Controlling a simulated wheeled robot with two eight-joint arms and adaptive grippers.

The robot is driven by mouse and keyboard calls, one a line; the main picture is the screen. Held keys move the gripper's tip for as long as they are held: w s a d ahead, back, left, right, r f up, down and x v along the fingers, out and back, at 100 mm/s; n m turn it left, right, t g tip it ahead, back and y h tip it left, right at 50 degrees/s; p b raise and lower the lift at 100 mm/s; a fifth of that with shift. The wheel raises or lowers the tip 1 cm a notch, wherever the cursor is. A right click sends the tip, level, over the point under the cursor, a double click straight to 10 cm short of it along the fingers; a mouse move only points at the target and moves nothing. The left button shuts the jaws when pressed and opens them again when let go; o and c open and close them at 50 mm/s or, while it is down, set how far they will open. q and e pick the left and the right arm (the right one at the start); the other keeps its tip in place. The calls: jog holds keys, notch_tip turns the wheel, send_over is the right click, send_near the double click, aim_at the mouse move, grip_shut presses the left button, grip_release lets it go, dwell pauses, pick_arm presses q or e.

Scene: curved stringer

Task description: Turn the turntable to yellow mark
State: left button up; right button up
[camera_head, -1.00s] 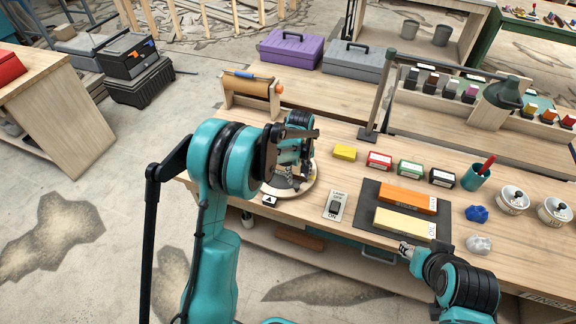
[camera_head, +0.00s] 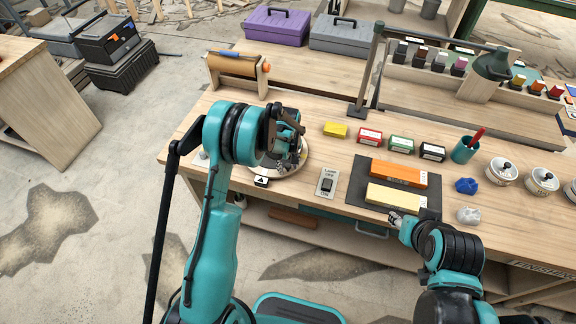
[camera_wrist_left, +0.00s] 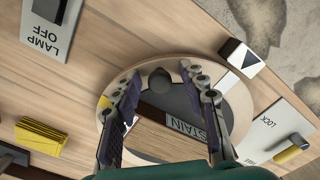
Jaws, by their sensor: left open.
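The turntable (camera_head: 286,174) is a round pale disc near the bench's front edge, partly hidden by my left arm. In the left wrist view its rim (camera_wrist_left: 243,112) carries a yellow mark (camera_wrist_left: 105,101) at the left and a white mark (camera_wrist_left: 228,82) at the upper right. A fixed block with a black triangle (camera_wrist_left: 242,57) sits beside the rim, near the white mark. My left gripper (camera_wrist_left: 168,92) is open over the disc, its fingers on either side of a dark round knob (camera_wrist_left: 160,78) and a block labelled STAIN (camera_wrist_left: 186,127). Contact is unclear. My right gripper (camera_head: 397,218) is beside the sharpening stones.
A LOCK plate (camera_wrist_left: 285,138) with a yellow-tipped lever lies beside the turntable. The lamp switch (camera_head: 327,184), yellow block (camera_head: 335,130), small boxes (camera_head: 401,144) and stones (camera_head: 397,195) stand to its right. A paper roll holder (camera_head: 236,76) stands behind.

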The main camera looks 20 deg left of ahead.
pick_arm(q)
jog(key=shift+c, duration=0.3)
grip_shut()
